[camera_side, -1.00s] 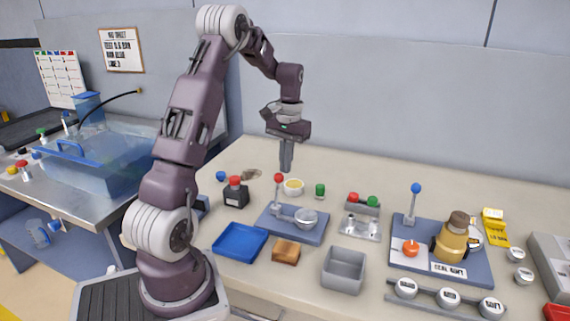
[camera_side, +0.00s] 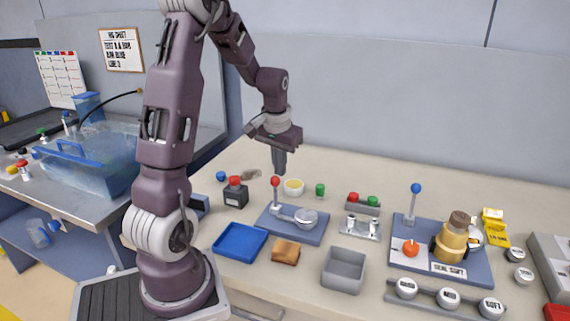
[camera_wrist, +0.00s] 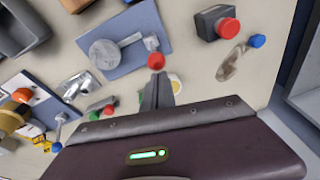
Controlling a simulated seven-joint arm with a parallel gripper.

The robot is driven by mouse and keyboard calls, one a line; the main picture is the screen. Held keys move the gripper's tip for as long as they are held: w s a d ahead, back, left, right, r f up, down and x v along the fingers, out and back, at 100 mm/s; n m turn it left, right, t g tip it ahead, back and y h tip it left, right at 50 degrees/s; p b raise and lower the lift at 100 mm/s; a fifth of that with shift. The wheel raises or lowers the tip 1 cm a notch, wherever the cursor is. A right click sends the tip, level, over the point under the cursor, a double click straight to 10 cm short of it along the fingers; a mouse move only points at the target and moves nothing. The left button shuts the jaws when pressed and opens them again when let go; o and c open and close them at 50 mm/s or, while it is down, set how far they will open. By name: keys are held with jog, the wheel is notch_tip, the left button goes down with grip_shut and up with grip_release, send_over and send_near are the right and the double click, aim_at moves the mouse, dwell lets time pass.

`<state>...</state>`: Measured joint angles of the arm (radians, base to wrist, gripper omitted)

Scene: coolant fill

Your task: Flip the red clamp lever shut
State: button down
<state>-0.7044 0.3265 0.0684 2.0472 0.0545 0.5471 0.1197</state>
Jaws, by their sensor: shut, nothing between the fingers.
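The clamp lever's red knob (camera_side: 276,182) tops a thin grey post standing nearly upright on a blue base plate (camera_side: 312,237). The knob also shows in the wrist view (camera_wrist: 155,60). A round silver cap (camera_side: 306,216) sits beside the post on the same plate, with a grey bar running toward the post in the wrist view. My gripper (camera_side: 279,172) is shut and empty, fingers pointing down. Its tips are right by the red knob, just behind or above it; I cannot tell whether they touch. The fingers also show in the wrist view (camera_wrist: 158,78).
A black box with a red button (camera_side: 236,194) stands left of the plate. A yellow-filled cup (camera_side: 293,187) and a green-capped piece (camera_side: 320,190) are close behind. A blue tray (camera_side: 240,240), a brown block (camera_side: 286,251) and a grey bin (camera_side: 343,268) are in front.

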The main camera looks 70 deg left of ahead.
aim_at(275, 183)
jog(key=s+d, duration=0.2)
jog(key=shift+s+d, duration=0.35)
jog(key=shift+s, duration=0.05)
jog(key=shift+w+a+f, duration=0.4)
jog(key=shift+w+a, duration=0.1)
